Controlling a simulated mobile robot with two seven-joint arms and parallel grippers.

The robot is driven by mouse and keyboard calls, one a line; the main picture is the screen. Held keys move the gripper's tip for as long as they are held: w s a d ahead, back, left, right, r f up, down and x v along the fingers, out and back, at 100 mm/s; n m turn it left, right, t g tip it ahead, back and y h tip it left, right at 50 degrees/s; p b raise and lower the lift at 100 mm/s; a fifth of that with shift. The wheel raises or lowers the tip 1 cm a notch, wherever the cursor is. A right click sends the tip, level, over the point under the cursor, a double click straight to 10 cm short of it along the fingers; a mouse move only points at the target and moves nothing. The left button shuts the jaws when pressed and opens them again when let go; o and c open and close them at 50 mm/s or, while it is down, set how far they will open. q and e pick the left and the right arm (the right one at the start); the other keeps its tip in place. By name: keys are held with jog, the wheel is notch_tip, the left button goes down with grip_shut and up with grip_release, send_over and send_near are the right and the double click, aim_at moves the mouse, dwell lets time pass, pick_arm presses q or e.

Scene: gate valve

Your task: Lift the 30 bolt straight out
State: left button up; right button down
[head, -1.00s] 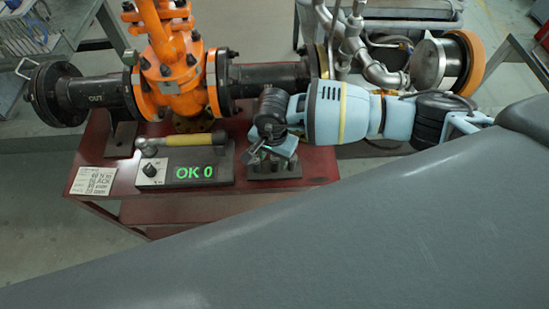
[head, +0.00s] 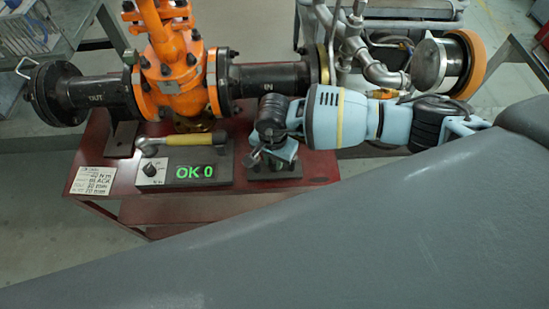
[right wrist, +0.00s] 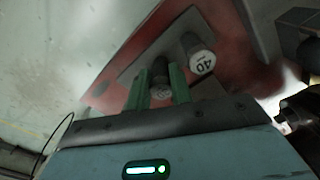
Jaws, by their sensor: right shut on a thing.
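In the right wrist view, my right gripper (right wrist: 160,88) has its two green fingers closed on either side of a dark bolt (right wrist: 161,76). The number on its end face is too blurred to read surely. A lighter bolt marked 40 (right wrist: 201,63) stands just right of it, apart from the fingers. Both are over the dark bolt rack (right wrist: 133,70). In the head view, my right gripper (head: 272,163) points down over the rack (head: 288,172) and hides most of the bolts. I cannot tell whether the held bolt is still seated. My left gripper is not in view.
The rack stands on a red cart (head: 316,169). Left of it are a torque display (head: 206,174) reading OK 0 and a yellow-handled wrench (head: 190,140). A written card (head: 93,181) lies at the left edge. The orange gate valve (head: 175,70) and black pipes stand behind.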

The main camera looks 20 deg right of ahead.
jog(key=shift+s+d+f, duration=0.1)
jog(key=shift+s+f, duration=0.1)
jog(key=shift+r, duration=0.35)
jog(key=r, duration=0.8)
jog(key=shift+w+r, duration=0.2)
jog(key=shift+r, duration=0.65)
